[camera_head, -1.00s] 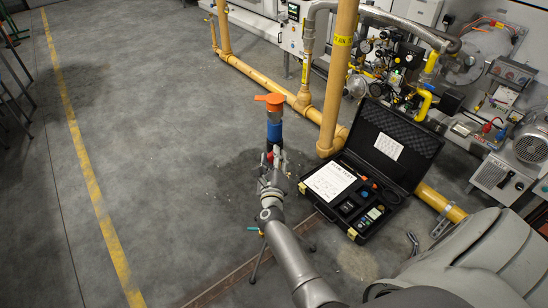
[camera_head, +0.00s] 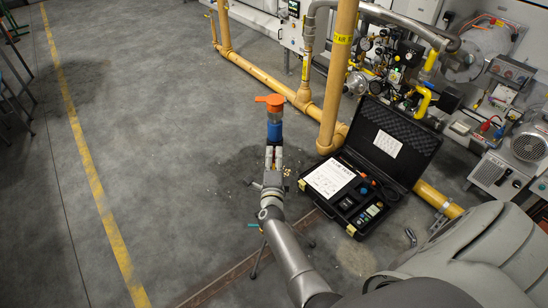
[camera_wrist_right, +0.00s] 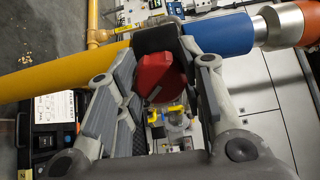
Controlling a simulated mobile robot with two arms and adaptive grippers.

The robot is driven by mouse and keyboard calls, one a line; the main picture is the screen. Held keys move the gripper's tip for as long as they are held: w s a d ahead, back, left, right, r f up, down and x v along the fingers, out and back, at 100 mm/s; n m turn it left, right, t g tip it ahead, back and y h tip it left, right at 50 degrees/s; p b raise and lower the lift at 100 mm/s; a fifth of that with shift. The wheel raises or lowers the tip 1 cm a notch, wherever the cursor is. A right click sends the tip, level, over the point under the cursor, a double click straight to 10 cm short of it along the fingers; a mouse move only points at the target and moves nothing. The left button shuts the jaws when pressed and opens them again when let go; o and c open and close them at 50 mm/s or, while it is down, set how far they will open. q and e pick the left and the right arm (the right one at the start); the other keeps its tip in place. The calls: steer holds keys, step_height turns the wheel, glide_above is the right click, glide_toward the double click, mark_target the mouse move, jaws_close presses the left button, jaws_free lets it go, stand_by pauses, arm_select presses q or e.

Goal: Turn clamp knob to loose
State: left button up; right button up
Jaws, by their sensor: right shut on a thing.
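The red clamp knob (camera_wrist_right: 155,75) sits between the fingers of my right gripper (camera_wrist_right: 163,72) in the right wrist view. The gripper is shut on it. The knob is on a black clamp body (camera_wrist_right: 157,38) around a tube with a blue section (camera_wrist_right: 220,35) beside it. In the head view my right gripper (camera_head: 273,158) is just below the blue section (camera_head: 274,130) of the upright stand, which has an orange top (camera_head: 270,101). The knob is mostly hidden by the gripper there. My left gripper is not in view.
An open black case (camera_head: 394,128) with a white sheet and instruments lies on the floor right of the stand. Yellow pipes (camera_head: 262,80) run behind. Burner equipment stands at the right. A tripod leg (camera_head: 260,262) shows beside my arm. The floor at left is clear.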

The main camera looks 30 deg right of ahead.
steer(key=shift+n, duration=0.3)
steer(key=shift+a, duration=0.1)
steer(key=o, duration=1)
steer(key=shift+o, duration=0.2)
